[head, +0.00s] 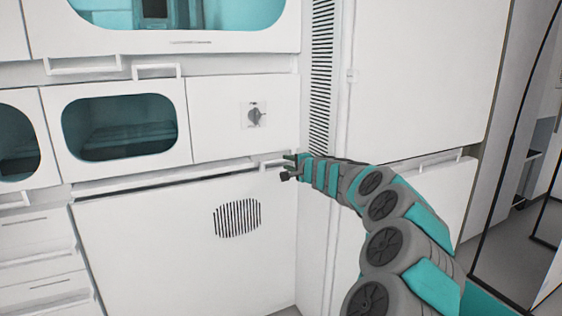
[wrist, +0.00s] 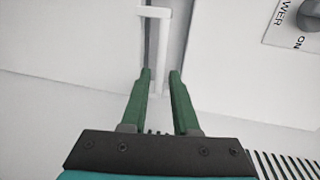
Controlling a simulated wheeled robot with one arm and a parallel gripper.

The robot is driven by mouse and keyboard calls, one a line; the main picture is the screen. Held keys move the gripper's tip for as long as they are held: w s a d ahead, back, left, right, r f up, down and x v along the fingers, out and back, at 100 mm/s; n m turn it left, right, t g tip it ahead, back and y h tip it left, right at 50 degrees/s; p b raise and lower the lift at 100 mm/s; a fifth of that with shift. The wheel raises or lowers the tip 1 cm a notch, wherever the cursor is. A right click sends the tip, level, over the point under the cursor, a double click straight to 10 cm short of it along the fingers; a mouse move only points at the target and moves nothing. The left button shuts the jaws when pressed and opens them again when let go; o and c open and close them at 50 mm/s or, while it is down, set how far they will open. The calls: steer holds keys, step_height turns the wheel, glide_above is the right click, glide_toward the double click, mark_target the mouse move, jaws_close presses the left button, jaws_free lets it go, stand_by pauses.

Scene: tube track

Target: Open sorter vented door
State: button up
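The vented door is a large white panel (head: 193,245) with a round patch of dark slats, low in the head view. A dark gap runs along its top edge. Its pale handle (head: 272,163) is at the upper right corner, partly hidden by my gripper (head: 288,167). In the wrist view, the white handle (wrist: 163,45) lies just ahead of and between the two green fingertips of my gripper (wrist: 160,74). The fingers are apart, with a clear gap between them. I cannot tell whether either finger touches the handle.
A white panel with a power knob (head: 254,115) is above the door, beside a teal-windowed door (head: 120,127). Drawers (head: 38,230) are at the lower left. A tall slatted strip (head: 322,75) and a white cabinet (head: 420,75) stand to the right.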

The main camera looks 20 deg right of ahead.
mark_target(281, 161)
steer(key=shift+w+a+f+p, duration=0.1)
steer(key=shift+w+f+p, duration=0.1)
steer(key=shift+w, duration=0.75)
steer(key=shift+w+a+f+p, duration=0.1)
steer(key=shift+w+f, duration=0.05)
steer(key=shift+w, duration=0.75)
steer(key=shift+w+f+p, duration=0.15)
steer(key=shift+w+f, duration=0.05)
steer(key=shift+w, duration=0.75)
steer(key=shift+c, duration=0.3)
jaws_close()
